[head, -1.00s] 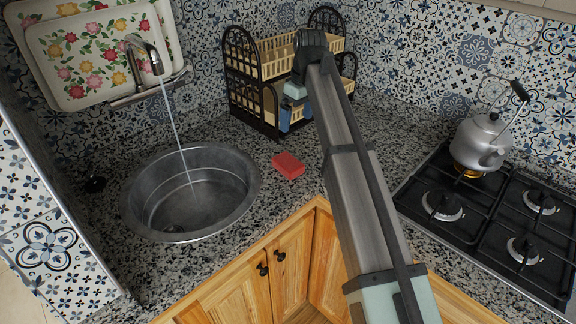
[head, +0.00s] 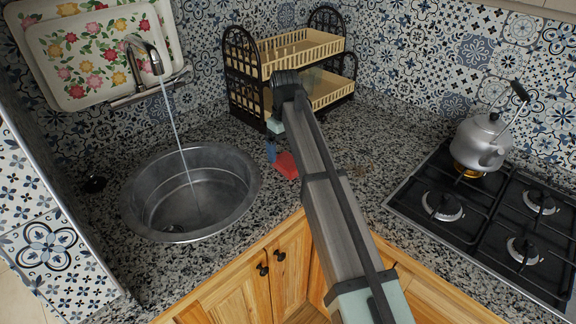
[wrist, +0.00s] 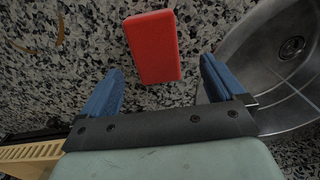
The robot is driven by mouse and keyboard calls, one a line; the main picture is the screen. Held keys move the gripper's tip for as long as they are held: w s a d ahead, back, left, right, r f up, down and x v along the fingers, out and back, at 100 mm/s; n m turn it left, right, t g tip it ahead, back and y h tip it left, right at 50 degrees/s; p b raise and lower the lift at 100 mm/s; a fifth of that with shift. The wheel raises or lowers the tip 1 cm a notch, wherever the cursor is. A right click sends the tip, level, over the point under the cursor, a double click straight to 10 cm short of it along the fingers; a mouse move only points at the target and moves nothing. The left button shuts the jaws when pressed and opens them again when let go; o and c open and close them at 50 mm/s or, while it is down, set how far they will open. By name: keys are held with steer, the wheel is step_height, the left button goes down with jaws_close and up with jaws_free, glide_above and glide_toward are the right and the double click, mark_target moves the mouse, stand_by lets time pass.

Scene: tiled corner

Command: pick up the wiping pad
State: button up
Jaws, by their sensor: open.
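The wiping pad (head: 286,165) is a red block lying flat on the speckled granite counter, just right of the sink. In the head view my arm covers part of it. In the wrist view the whole pad (wrist: 153,46) shows ahead of my gripper (wrist: 160,82), between the lines of the two blue fingers. The fingers are spread wide with nothing between them, and the pad is apart from them. In the head view only one blue fingertip of my gripper (head: 271,152) shows clearly, just behind the pad; the rest is hidden by my arm.
The steel sink (head: 190,190) with running water is left of the pad. A two-tier dish rack (head: 300,62) stands behind. The gas stove (head: 490,220) with a kettle (head: 482,140) is at right. Bare counter lies between rack and stove.

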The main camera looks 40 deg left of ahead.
mark_target(288, 161)
steer(key=shift+w+d+f, duration=0.15)
steer(key=shift+f, duration=1.2)
steer(key=shift+w+d+f, duration=0.1)
steer(key=shift+d+f, duration=0.05)
steer(key=shift+f, duration=1.15)
steer(key=shift+c, duration=0.4)
steer(key=c, duration=0.9)
steer(key=shift+c, duration=0.2)
step_height(288, 161, up, 10)
steer(key=shift+r, duration=0.1)
steer(key=o, duration=0.4)
steer(key=shift+s, duration=0.1)
steer(key=c, duration=0.3)
